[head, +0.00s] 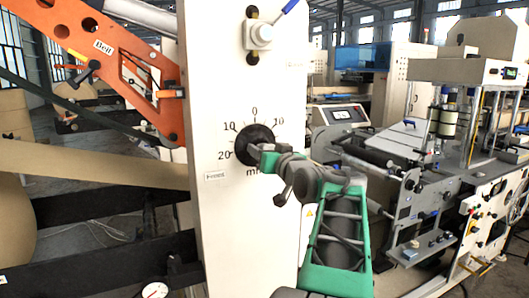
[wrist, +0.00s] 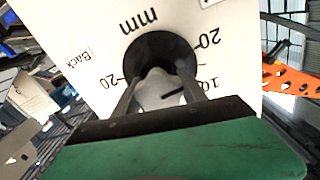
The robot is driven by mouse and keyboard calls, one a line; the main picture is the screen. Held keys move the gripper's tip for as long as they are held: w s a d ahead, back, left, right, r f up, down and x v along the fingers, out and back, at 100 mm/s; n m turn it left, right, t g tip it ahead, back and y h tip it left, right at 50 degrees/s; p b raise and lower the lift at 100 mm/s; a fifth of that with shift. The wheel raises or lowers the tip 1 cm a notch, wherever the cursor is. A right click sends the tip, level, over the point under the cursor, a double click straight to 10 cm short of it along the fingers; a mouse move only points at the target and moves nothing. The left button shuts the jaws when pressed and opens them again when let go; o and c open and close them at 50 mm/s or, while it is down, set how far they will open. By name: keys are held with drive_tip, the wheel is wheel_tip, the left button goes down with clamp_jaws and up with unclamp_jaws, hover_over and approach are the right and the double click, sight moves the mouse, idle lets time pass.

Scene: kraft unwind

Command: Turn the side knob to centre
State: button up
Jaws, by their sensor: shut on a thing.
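The side knob (head: 252,145) is a round black dial on the white machine panel (head: 220,80), with a scale marked 0 at the top, 10 and 20 at the sides and "mm" below. My gripper (head: 266,149) reaches it from the right. In the wrist view, my gripper's fingers (wrist: 161,76) are shut on the pale raised grip of the knob (wrist: 162,47). A dark line on that grip slants toward the 10 at the picture's right, which is the left-hand 10 in the head view. The 0 is hidden in the wrist view.
A lever with a blue handle (head: 261,33) sits higher on the panel. An orange arm labelled "Belt" (head: 125,55) and a kraft web (head: 100,165) lie to the left. A grey machine (head: 410,185) stands to the right. A small "Back" label (wrist: 77,58) is beside the scale.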

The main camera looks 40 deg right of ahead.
drive_tip(key=m, duration=0.9)
drive_tip(key=shift+m, duration=0.3)
drive_tip(key=m+p, duration=0.1)
drive_tip(key=m, duration=0.3)
drive_tip(key=shift+r+p, duration=0.1)
drive_tip(key=shift+p, duration=0.3)
drive_tip(key=m+p, duration=0.2)
drive_tip(key=m, duration=0.3)
drive_tip(key=shift+m, duration=0.3)
drive_tip(key=o, duration=1.4)
drive_tip(key=shift+c, duration=0.2)
drive_tip(key=shift+s+f, duration=0.1)
drive_tip(key=shift+f, duration=0.1)
drive_tip(key=b+v, duration=0.2)
drive_tip(key=v, duration=0.5)
drive_tip(key=shift+s, duration=0.3)
